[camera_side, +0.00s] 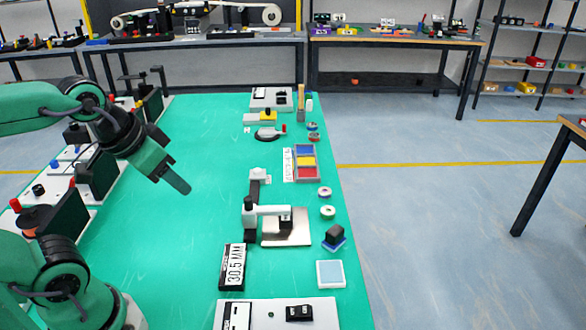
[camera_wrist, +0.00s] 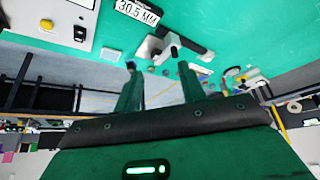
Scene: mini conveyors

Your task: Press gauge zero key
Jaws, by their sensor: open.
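The gauge (camera_side: 262,212) stands right of the middle of the green bench, with a black post, a white arm and a pale plate. Its black display block (camera_side: 232,268) reads 30.5 MM and also shows in the wrist view (camera_wrist: 138,12). The gauge arm shows between and beyond my fingers in the wrist view (camera_wrist: 186,46). I cannot make out which part is the zero key. My gripper (camera_side: 178,180) hangs above the bench, left of the gauge and apart from it. In the wrist view my gripper (camera_wrist: 157,67) has its two fingers spread, with nothing held between them.
A white panel (camera_side: 270,314) with a black switch is at the near edge; a yellow button (camera_wrist: 46,24) shows in the wrist view. Between my gripper and the gauge the bench is clear.

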